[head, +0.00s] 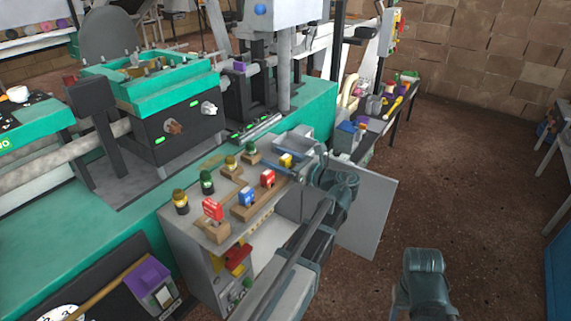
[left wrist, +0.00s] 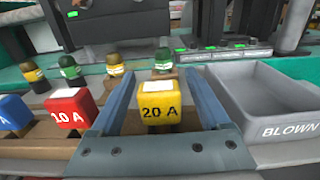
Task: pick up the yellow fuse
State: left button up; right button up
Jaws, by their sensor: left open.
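The yellow fuse (head: 286,160) marked "20 A" sits upright at the far right end of the row of block fuses on the panel top. In the left wrist view the yellow fuse (left wrist: 159,104) stands between my two blue-grey fingers, with a gap on each side. My left gripper (head: 288,163) is open around it and holds nothing. Its arm partly covers the panel's right side in the head view. A part of my right arm shows at the lower right, but its gripper cannot be made out.
A red 10 A fuse (left wrist: 71,110) and a blue fuse (left wrist: 14,115) stand left of the fingers. Several round plugs, such as a green one (left wrist: 164,62), stand behind. A grey bin marked BLOWN (left wrist: 265,100) lies close on the right. An open cabinet door (head: 368,215) hangs right of the panel.

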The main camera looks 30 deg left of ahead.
pick_arm(q)
grip_shut()
dwell(0.3)
jog(key=shift+r, duration=0.15)
pick_arm(e)
jog(key=shift+r, duration=0.15)
